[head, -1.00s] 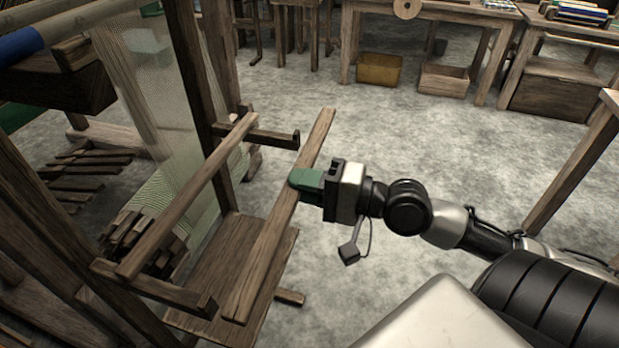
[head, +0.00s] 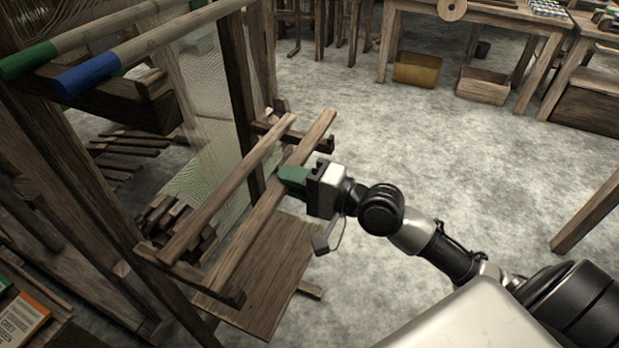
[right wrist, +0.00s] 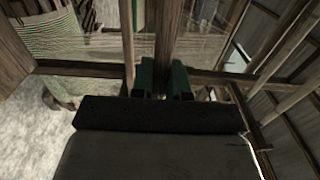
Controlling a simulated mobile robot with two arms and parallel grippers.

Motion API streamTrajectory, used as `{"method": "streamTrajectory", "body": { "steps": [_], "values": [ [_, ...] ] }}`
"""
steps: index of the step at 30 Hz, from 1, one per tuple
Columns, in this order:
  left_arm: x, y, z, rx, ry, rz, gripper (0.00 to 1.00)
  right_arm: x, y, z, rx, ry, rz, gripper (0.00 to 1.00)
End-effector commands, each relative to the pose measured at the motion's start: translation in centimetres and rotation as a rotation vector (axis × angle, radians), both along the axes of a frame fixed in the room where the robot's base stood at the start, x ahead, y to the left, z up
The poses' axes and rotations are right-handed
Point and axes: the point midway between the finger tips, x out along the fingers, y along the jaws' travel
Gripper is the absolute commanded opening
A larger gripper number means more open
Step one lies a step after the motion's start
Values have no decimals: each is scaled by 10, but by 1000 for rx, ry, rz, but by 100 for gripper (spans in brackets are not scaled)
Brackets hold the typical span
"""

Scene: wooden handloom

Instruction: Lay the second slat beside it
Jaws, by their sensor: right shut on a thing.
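The second slat (head: 257,226) is a long wooden strip held in the green fingers of my right gripper (head: 287,179), which is shut on it near its middle. The slat also shows between the fingers in the right wrist view (right wrist: 169,35). The first slat (head: 225,190) lies to its left, roughly parallel, with a narrow gap between them. Both span the far bracket arm (head: 318,141) and the near bracket arm (head: 185,273). The held slat's ends are over these arms, inside their upturned tips; I cannot tell whether it touches them. My left gripper is not in view.
A wooden bench board (head: 272,275) is below the slats. The loom post (head: 237,90) and warp threads (head: 200,90) stand to the left, with blue-ended (head: 90,78) and green-ended (head: 28,62) rollers above. Grey floor (head: 440,170) is clear to the right.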

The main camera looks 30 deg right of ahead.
Motion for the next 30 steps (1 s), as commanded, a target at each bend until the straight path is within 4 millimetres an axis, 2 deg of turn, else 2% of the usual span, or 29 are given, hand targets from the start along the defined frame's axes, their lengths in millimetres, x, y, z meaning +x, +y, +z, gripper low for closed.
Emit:
{"method": "streamTrajectory", "body": {
  "steps": [14,16,21,24,30],
  "values": [
    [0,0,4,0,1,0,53,46,36,-1,3,-1,0,0],
    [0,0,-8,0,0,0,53,45,35,-18,0,1,0,0],
    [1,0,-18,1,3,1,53,45,35,-32,1,-1,0,0],
    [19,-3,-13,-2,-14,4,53,44,35,-36,0,0,1,0],
    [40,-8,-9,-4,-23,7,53,44,35,-45,1,-1,1,0]
  ]
}}
